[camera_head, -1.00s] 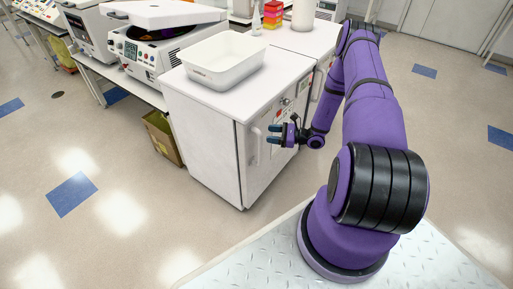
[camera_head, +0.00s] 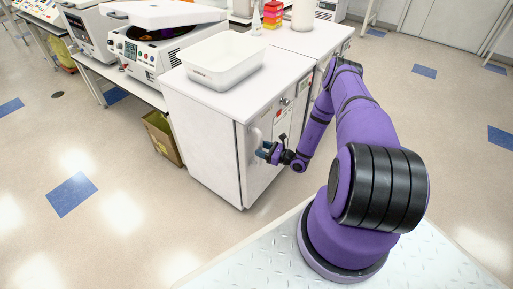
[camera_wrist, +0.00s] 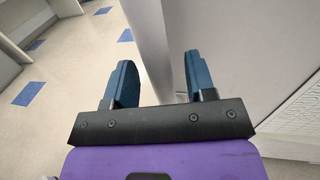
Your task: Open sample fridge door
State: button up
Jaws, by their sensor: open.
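The sample fridge (camera_head: 205,141) is a white cabinet under the counter top, and its door (camera_head: 266,174) faces right, towards my arm. The door looks closed. A pale upright handle (camera_head: 254,139) stands near the door's left edge. My gripper (camera_head: 266,151) is open at the handle's lower part, with its fingers pointing left. In the wrist view, the two teal fingers (camera_wrist: 159,60) are apart, and a pale upright strip (camera_wrist: 152,45) shows between them. I cannot tell whether the strip is the handle or the cabinet's edge, or whether the fingers touch it.
A white tray (camera_head: 224,66) stands on the fridge top. A centrifuge with a raised lid (camera_head: 158,14) is on the bench to the left. A box (camera_head: 163,139) stands on the floor left of the fridge. The floor (camera_head: 140,235) in front is clear.

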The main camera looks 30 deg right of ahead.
jog(key=shift+x, duration=1.55)
jog(key=shift+s, duration=0.1)
grip_shut()
